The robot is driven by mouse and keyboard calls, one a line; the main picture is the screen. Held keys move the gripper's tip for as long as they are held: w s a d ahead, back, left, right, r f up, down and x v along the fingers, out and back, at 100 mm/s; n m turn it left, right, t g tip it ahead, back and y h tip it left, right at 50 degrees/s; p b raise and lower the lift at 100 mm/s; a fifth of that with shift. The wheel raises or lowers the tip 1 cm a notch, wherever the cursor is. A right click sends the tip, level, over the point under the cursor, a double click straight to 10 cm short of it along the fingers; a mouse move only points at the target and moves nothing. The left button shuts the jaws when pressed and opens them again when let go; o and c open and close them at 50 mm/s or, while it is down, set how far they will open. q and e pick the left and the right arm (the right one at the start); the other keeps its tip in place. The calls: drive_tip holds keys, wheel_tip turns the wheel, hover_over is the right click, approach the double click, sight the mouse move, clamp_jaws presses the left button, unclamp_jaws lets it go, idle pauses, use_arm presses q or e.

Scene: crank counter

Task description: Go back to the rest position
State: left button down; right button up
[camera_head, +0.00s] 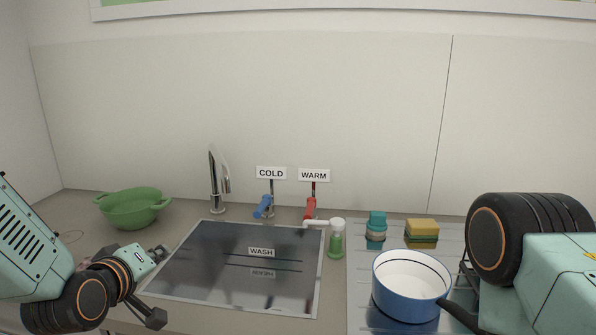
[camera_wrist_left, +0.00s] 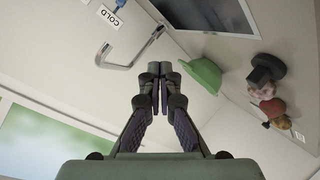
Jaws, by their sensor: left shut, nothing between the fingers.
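My left gripper (camera_wrist_left: 158,88) is shut with nothing between its fingers, seen in the left wrist view. In the head view the left arm comes in from the left, and its gripper (camera_head: 150,285) is in front of the sink's left edge, apart from the objects. My right arm is at the right edge of the head view. Dark parts beside the blue pot (camera_head: 405,303) may belong to its gripper; its jaws cannot be made out.
A dark sink panel (camera_head: 200,268) marked WASH lies mid-counter, with a tap (camera_head: 216,185), blue cold handle (camera_head: 263,207) and red warm handle (camera_head: 310,208) behind. A green bowl (camera_head: 135,210) stands left. A green bottle (camera_head: 336,243), teal-topped jar (camera_head: 376,228) and sponges (camera_head: 421,230) stand right.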

use_arm(q)
drive_tip(key=s+d+f+m+g+b, duration=0.1)
drive_tip(key=s+f+m+g+b, duration=0.2)
drive_tip(key=s+f, duration=0.7)
drive_tip(key=s+d+f+m+g, duration=0.2)
drive_tip(key=s+f+m+g, duration=0.3)
drive_tip(key=f, duration=0.9)
drive_tip(key=s+f+g+b, duration=0.1)
drive_tip(key=s+f+g, duration=0.1)
drive_tip(key=s+f, duration=0.2)
drive_tip(key=s+f+g+b, duration=0.1)
drive_tip(key=s+f, duration=0.4)
drive_tip(key=s, duration=0.6)
drive_tip(key=s+f+g+b, duration=0.1)
drive_tip(key=s+f+g, duration=0.1)
drive_tip(key=s+f, duration=0.2)
drive_tip(key=s, duration=0.3)
drive_tip(key=shift+s+d+f+g+y, duration=0.25)
drive_tip(key=shift+s+g+y, duration=0.05)
drive_tip(key=shift+s, duration=0.05)
drive_tip(key=shift+w, duration=0.1)
drive_tip(key=shift+w+d, duration=0.15)
